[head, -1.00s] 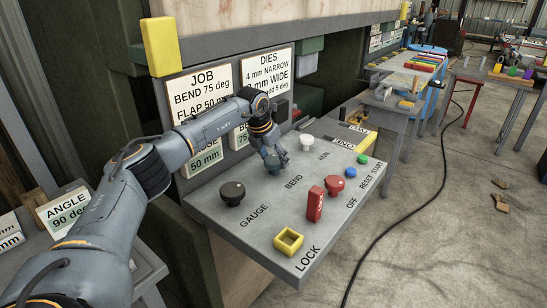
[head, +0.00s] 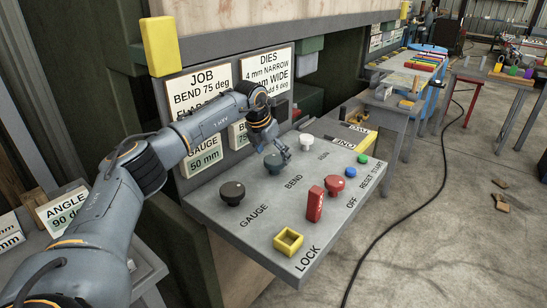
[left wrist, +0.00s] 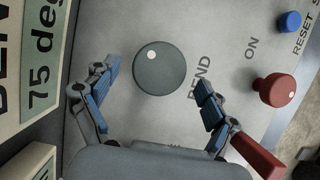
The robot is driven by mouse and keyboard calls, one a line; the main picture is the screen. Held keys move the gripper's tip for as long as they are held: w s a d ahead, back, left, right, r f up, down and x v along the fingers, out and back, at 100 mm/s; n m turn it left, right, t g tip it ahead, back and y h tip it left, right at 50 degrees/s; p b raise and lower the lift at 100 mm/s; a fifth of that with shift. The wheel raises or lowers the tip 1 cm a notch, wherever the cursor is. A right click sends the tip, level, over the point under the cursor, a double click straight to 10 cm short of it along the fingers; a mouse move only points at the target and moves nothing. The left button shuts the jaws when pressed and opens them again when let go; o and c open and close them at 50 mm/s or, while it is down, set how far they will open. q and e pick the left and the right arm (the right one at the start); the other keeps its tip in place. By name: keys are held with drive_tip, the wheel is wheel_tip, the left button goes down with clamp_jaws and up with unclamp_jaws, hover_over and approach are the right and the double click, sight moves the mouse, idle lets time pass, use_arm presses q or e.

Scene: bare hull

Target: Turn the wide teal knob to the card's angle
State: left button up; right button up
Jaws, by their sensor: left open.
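The wide teal knob (head: 273,163) stands on the sloping grey panel above the BEND label. In the left wrist view the knob (left wrist: 160,72) is round and dark teal, with a white dot near its upper left edge. The DIES card (head: 267,66) reads "add 5 deg", partly covered. My right gripper is out of view.
The panel also carries a black knob (head: 232,193), a white knob (head: 307,140), a red switch (head: 315,204), a red knob (head: 334,184), blue (head: 350,172) and green (head: 362,159) buttons, and a yellow square (head: 288,241) by LOCK. An ANGLE 90 deg card (head: 66,212) stands lower left.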

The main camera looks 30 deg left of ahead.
use_arm(q)
drive_tip(key=v, duration=1)
drive_tip(key=shift+s, duration=0.15)
